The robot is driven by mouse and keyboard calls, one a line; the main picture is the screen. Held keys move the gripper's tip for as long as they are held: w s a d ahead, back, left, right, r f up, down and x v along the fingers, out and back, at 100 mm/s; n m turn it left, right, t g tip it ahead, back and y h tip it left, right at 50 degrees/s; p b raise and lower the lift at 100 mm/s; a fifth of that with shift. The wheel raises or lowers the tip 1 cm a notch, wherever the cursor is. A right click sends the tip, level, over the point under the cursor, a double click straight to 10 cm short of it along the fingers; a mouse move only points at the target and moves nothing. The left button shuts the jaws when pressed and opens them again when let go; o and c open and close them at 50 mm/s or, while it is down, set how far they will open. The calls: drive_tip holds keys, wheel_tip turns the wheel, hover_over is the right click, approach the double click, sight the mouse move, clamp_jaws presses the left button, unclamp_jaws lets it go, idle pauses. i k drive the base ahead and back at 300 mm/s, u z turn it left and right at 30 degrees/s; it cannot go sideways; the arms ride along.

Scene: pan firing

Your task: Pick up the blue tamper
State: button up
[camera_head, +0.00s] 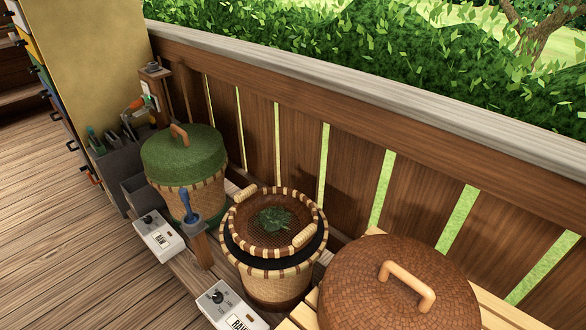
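A small blue tool that looks like the blue tamper (185,200) stands upright on a narrow wooden post (201,247). It is between the green-lidded basket and the open basket, toward the front. Its blue handle points up; its lower end is too small to make out clearly. My gripper is not in view.
A green-lidded basket (184,158) stands behind the post. An open basket (275,283) with green leaves is right of it. A brown-lidded vessel (350,285) fills the lower right. White control boxes (159,236) sit in front. A wooden fence (350,193) runs behind; open floor (60,235) lies left.

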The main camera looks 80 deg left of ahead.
sight(184, 197)
drive_tip(key=u, duration=0.1)
drive_tip(key=k, duration=0.1)
drive_tip(key=u, duration=4.4)
drive_tip(key=k, duration=1.3)
drive_tip(key=z, duration=0.7)
drive_tip(key=i, duration=1)
drive_tip(key=z, duration=0.05)
